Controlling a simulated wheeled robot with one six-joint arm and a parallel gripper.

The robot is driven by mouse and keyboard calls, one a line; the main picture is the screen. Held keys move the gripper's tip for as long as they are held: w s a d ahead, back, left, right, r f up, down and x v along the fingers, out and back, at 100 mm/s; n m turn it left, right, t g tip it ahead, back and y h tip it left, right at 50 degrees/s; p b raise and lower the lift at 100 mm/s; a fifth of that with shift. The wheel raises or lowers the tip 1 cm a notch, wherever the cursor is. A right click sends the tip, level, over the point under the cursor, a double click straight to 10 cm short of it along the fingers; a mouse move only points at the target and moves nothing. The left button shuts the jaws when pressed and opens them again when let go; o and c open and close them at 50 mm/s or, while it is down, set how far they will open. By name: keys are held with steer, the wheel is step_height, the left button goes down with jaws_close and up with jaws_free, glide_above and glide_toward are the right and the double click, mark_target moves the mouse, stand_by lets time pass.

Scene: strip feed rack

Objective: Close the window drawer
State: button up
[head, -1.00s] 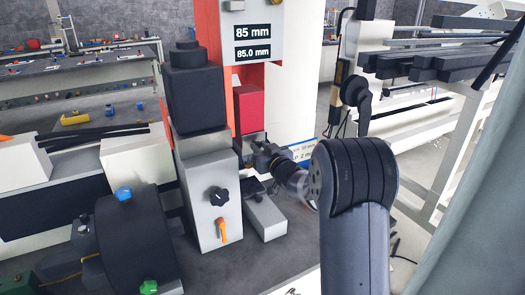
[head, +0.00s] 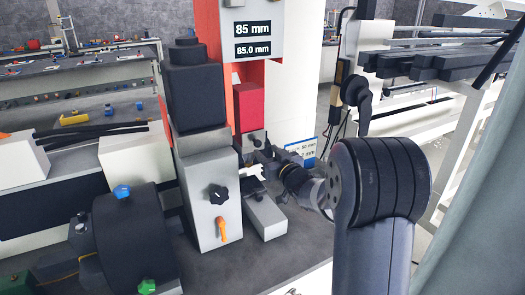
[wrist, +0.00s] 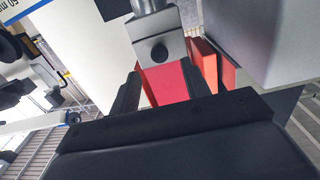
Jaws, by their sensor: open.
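My gripper (head: 262,160) is open and empty beside the press-like column, below its red block (head: 249,106). A red surface (wrist: 167,82) shows between the fingers. The grey block with its small knob (head: 256,143) also shows under the red block in the head view. It may be the window drawer's front; I cannot tell how far it stands out. No contact is visible.
A grey housing (head: 213,206) with a black knob and orange lever stands left of my gripper. A low grey block (head: 265,218) lies below it. A dark reel (head: 133,240) is at front left. A rack of dark bars (head: 440,62) is at right.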

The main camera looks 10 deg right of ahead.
mark_target(259, 144)
steer(key=v, duration=0.5)
steer(key=shift+s+d+b, duration=0.1)
steer(key=shift+s+b, duration=0.15)
steer(key=shift+b, duration=0.15)
steer(key=shift+w, duration=0.1)
steer(key=p+x, duration=0.2)
steer(key=x, duration=0.8)
steer(key=shift+w+p, duration=0.25)
steer(key=shift+p, duration=0.1)
steer(key=v, duration=0.2)
steer(key=shift+s, duration=0.3)
steer(key=shift+w, duration=0.15)
